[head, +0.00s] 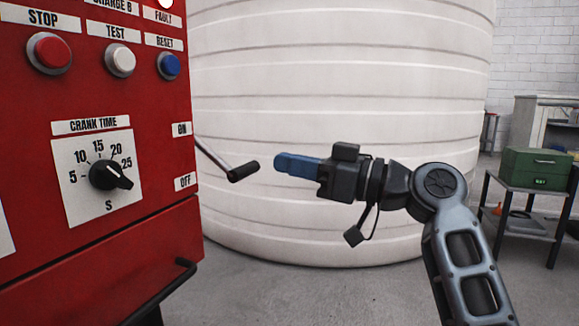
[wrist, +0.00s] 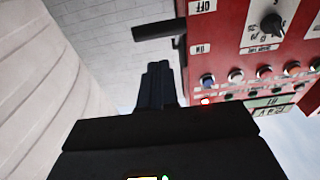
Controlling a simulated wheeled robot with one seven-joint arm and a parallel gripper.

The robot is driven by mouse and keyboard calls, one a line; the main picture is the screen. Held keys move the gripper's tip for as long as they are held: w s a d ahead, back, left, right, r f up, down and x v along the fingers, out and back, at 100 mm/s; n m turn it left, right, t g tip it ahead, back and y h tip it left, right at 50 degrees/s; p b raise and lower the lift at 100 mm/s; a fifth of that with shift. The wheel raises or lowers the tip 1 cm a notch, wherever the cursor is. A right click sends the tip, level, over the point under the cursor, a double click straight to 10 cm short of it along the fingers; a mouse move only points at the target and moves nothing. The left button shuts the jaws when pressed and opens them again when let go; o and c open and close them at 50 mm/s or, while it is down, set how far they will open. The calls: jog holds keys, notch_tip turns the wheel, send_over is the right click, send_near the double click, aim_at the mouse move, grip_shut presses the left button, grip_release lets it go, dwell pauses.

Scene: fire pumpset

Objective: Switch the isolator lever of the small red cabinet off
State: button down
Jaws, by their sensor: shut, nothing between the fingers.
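The red cabinet (head: 100,215) fills the left of the head view and shows upside down at the upper right of the wrist view (wrist: 235,28). Its isolator lever, a metal rod with a black grip (head: 243,171), sticks out from the cabinet's right side, beside the ON label (head: 181,129) and the OFF label (head: 185,181). The black grip also shows in the wrist view (wrist: 158,29). My gripper (head: 283,162) has blue fingers, shut and empty, pointing left. Its tips are just right of the grip in the head view, with a small gap between them. The lever's mount is hidden.
A large white ribbed tank (head: 340,70) stands behind. A black bar handle (head: 165,290) juts from the cabinet's lower front. At right, a dark table (head: 520,183) carries a green box (head: 538,168). Grey floor (head: 300,295) is clear below my gripper.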

jog(key=f+v, duration=0.1)
jog(key=v, duration=0.7)
jog(key=shift+d+p, duration=0.25)
jog(key=shift+p, duration=0.05)
jog(key=shift+s, duration=0.1)
